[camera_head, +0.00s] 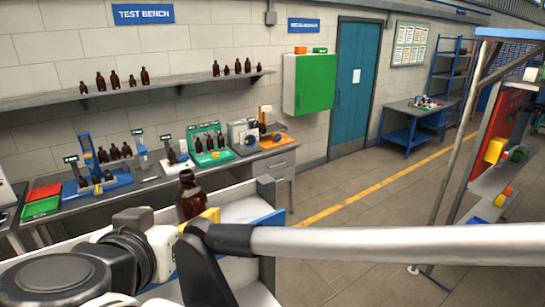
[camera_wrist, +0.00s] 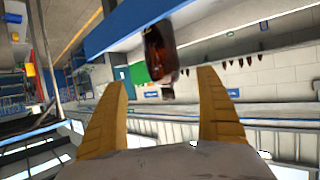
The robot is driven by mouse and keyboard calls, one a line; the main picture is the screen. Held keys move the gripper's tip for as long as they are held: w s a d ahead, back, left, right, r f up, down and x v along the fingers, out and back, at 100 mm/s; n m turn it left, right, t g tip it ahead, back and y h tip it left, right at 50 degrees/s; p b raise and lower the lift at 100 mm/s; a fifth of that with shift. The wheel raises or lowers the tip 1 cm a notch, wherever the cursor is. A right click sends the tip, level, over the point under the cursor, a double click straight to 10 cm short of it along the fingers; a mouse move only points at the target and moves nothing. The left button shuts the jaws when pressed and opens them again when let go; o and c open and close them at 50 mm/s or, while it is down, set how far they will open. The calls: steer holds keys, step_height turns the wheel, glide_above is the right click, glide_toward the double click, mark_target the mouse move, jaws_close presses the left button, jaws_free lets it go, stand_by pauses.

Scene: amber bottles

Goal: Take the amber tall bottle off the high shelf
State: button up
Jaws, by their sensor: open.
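An amber tall bottle (camera_head: 188,197) stands upright close in front of me in the head view, by a white shelf with a blue edge (camera_head: 270,218). In the wrist view, which is turned upside down, the bottle (camera_wrist: 160,50) hangs from the blue-edged shelf (camera_wrist: 118,26). My gripper (camera_wrist: 166,76) is open and empty, with a yellow finger on either side of the bottle's line. The bottle looks to be just beyond the fingertips, its neck end nearest them. In the head view my arm hides most of the gripper; a yellow finger (camera_head: 209,215) shows beside the bottle.
A wall shelf (camera_head: 130,91) with several small amber bottles runs behind. Below it a test bench (camera_head: 120,196) holds trays, stands and more bottles. A green cabinet (camera_head: 315,84) and a blue door (camera_head: 352,90) follow. Open floor (camera_head: 345,245) lies to the right.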

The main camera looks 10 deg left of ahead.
mark_target(185, 209)
steer(key=shift+w+a+f, duration=0.15)
steer(key=shift+w+a, duration=0.05)
steer(key=shift+w, duration=0.15)
steer(key=x, duration=0.3)
steer(key=shift+a+f+p, duration=0.2)
steer(key=shift+a+p, duration=0.05)
steer(key=shift+p, duration=0.1)
steer(key=p+x, duration=0.2)
steer(key=x, duration=0.4)
steer(key=shift+f, duration=0.1)
steer(key=shift+s+d, duration=0.15)
steer(key=shift+s, duration=0.1)
steer(key=c, duration=1.4)
